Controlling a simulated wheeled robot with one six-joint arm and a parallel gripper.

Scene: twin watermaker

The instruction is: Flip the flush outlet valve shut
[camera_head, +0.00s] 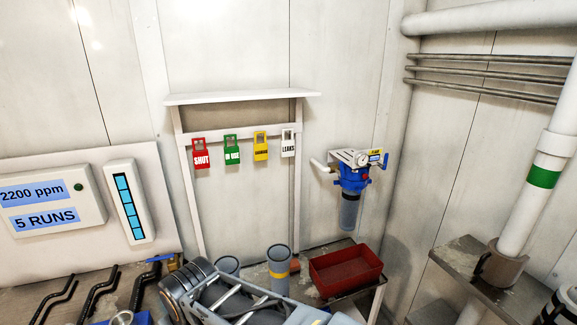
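A small valve with a blue lever (160,258) and a brass-coloured body (174,263) sits low at the left, by the lower right corner of the white wall panel. Its lever looks roughly level, tilted slightly. I cannot read a label on it, so I cannot tell whether it is the flush outlet valve. A blue filter housing (352,178) with a gauge, a yellow label and a small red part hangs on the back wall. Grey parts of my arm fill the bottom centre. I cannot make out my gripper's fingers.
Several coloured tags, including a red SHUT tag (201,154), hang from a white rack (240,99). Black bent handles (97,290) rise at lower left. A white pipe (533,205) stands at right.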

